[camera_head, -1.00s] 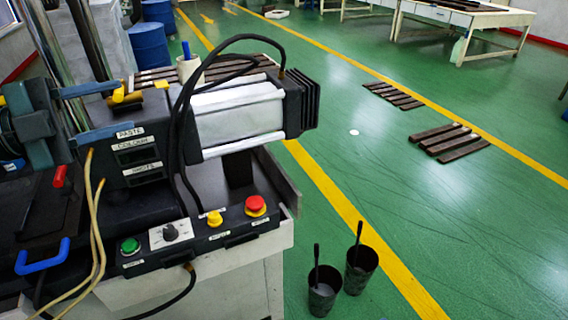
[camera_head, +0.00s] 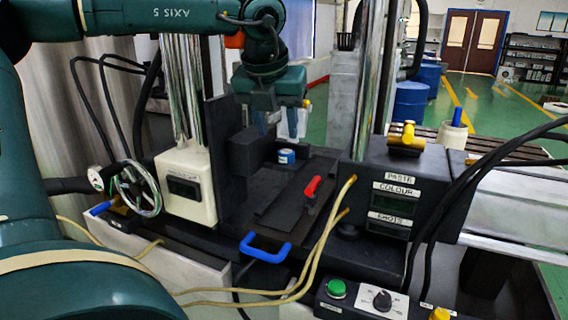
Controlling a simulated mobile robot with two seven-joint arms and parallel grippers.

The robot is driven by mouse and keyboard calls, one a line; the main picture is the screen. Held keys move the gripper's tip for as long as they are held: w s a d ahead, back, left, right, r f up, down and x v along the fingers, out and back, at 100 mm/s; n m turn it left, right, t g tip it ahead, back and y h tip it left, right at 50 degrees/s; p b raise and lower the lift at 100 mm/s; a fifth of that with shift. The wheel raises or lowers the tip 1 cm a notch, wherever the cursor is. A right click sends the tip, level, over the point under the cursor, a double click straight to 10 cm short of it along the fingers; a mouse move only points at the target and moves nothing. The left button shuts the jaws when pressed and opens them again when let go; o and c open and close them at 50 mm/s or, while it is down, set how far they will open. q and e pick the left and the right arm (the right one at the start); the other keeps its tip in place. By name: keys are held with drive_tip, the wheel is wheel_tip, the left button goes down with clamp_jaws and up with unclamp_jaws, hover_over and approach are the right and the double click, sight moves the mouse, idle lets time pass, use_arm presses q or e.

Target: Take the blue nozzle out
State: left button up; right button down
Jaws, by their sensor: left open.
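A small round blue piece with a pale band (camera_head: 286,156) is at the dark block in the middle of the machine; it may be the blue nozzle, but it is too small to be sure. A slim blue piece (camera_head: 456,115) also stands upright in a white pot (camera_head: 452,134) at the right. My left gripper (camera_head: 286,124) points down above the round blue piece, open with nothing seen between its fingers. It looks apart from the piece, though the depth is hard to judge. My right gripper is not in view.
A red handle (camera_head: 312,187) lies on the dark plate, and a blue handle (camera_head: 265,247) is at the front edge. Chrome columns (camera_head: 375,75) and a black box with yellow knob (camera_head: 407,135) stand to the right. Yellow hoses (camera_head: 318,240) and a handwheel (camera_head: 138,188) are nearby.

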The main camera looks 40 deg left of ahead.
sight(285, 152)
use_arm(q)
drive_tip(key=x, duration=0.3)
drive_tip(key=p+x, duration=0.1)
drive_tip(key=x, duration=0.2)
drive_tip(key=shift+w+f, duration=0.2)
drive_tip(key=shift+w, duration=0.35)
drive_tip(key=c, duration=0.7)
